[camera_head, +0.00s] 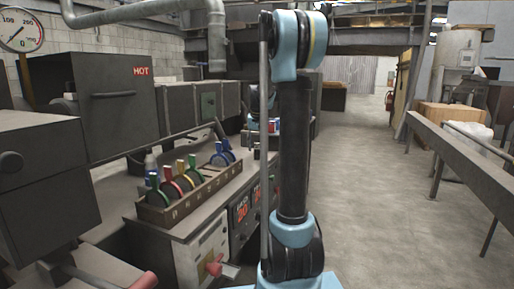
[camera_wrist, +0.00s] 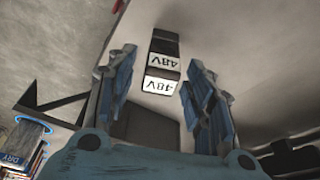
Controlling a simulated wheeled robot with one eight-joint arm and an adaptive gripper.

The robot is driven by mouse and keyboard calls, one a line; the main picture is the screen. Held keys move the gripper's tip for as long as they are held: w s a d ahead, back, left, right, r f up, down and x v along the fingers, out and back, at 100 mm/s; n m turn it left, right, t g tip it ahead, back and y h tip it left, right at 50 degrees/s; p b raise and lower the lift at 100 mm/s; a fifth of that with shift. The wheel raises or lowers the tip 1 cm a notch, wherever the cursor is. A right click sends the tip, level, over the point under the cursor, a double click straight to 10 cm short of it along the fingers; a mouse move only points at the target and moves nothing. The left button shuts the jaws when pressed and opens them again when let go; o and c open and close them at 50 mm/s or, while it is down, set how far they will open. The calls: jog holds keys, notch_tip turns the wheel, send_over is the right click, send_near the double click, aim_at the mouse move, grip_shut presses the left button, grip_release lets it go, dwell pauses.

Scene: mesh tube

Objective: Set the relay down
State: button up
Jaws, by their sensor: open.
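A dark block with white "48V" labels, likely the relay (camera_wrist: 163,62), shows in the wrist view on or just above a pale grey surface. My gripper (camera_wrist: 160,60) is open, with one blue finger to the left of the block and one to the right. Gaps show between the block and both fingers. I cannot tell whether its underside touches the surface. In the head view my arm stands in front of the bench (camera_head: 122,198), and the gripper's fingers and the relay cannot be made out.
A wooden rack (camera_head: 190,207) of coloured clamp-like items stands on the bench. A dark cabinet marked HOT (camera_head: 105,95) is at the left. In the wrist view, a blue item marked DRY (camera_wrist: 25,140) is lower left. The floor (camera_head: 365,190) right of my arm is clear, up to a rail (camera_head: 460,155).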

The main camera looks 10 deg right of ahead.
jog(key=d+v, duration=0.1)
jog(key=v, duration=1)
jog(key=s+a+f, duration=0.1)
jog(key=s+f, duration=0.3)
jog(key=s, duration=0.7)
jog(key=s+a+f+n, duration=0.1)
jog(key=s+f, duration=0.4)
jog(key=s, duration=0.7)
jog(key=shift+s+a+f, duration=0.15)
jog(key=shift+s+a, duration=0.05)
jog(key=shift+s, duration=0.05)
jog(key=shift+o, duration=0.4)
jog(key=s+a+f+n, duration=0.1)
jog(key=s+f, duration=1.5)
jog(key=s, duration=0.1)
jog(key=shift+s+f+g+y, duration=0.3)
jog(key=shift+f+g, duration=0.1)
notch_tip(320, 180, up, 27)
jog(key=m+t, duration=0.2)
send_over(257, 151)
jog(key=s, duration=0.3)
jog(key=shift+h, duration=0.4)
jog(key=x, duration=1.1)
jog(key=shift+w+a, duration=0.15)
jog(key=shift+w, duration=0.15)
jog(key=shift+a+x, duration=0.2)
jog(key=shift+x, duration=2.75)
jog(key=shift+s+d+f, duration=0.1)
jog(key=shift+s, duration=0.1)
